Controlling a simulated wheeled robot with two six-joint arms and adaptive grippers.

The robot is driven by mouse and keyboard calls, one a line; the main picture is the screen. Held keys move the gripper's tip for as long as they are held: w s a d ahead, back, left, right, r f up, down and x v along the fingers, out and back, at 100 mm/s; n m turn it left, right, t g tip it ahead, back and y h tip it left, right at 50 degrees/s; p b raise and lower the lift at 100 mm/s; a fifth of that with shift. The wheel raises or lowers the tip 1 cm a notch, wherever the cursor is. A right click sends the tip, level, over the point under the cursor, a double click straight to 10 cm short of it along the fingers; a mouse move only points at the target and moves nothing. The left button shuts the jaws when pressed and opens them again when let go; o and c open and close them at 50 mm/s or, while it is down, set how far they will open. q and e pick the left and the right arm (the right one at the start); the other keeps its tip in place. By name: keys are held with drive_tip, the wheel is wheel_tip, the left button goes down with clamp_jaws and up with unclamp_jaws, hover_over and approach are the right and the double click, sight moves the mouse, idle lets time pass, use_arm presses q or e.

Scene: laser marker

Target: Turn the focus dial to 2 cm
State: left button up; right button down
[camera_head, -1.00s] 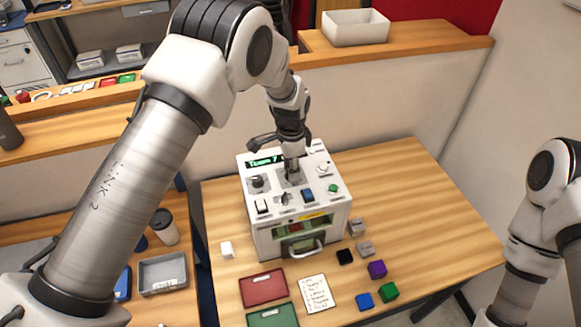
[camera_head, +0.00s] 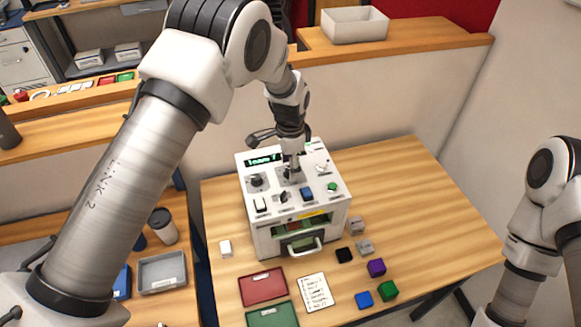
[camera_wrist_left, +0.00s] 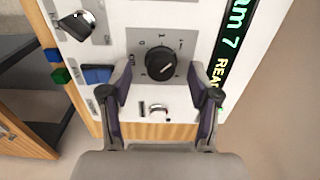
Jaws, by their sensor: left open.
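The white laser marker (camera_head: 265,243) stands on the wooden table, with its controls on top. A round black focus dial (camera_wrist_left: 160,63) sits on a grey plate with printed numbers. Its white mark points to the lower right in the wrist view; the number there is hard to read. My left gripper (camera_wrist_left: 167,92) is open, pointing down over the panel, its two fingers on either side of the dial and apart from it. In the head view my left gripper (camera_head: 291,172) partly covers the dial. My right arm shows at the right edge; its gripper is out of view.
Close to the dial are a silver toggle (camera_wrist_left: 157,110), a blue switch (camera_wrist_left: 97,74), a black knob (camera_wrist_left: 80,25) and the green-lit display (camera_wrist_left: 232,45). Small cubes, a red tray (camera_head: 262,287) and a note (camera_head: 315,293) lie before the machine. The table's right side is clear.

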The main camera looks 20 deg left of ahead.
use_arm(q)
wheel_tip(320, 180, up, 11)
drive_tip(key=shift+w+f, duration=0.1)
drive_tip(key=shift+f, duration=0.05)
idle(0.4)
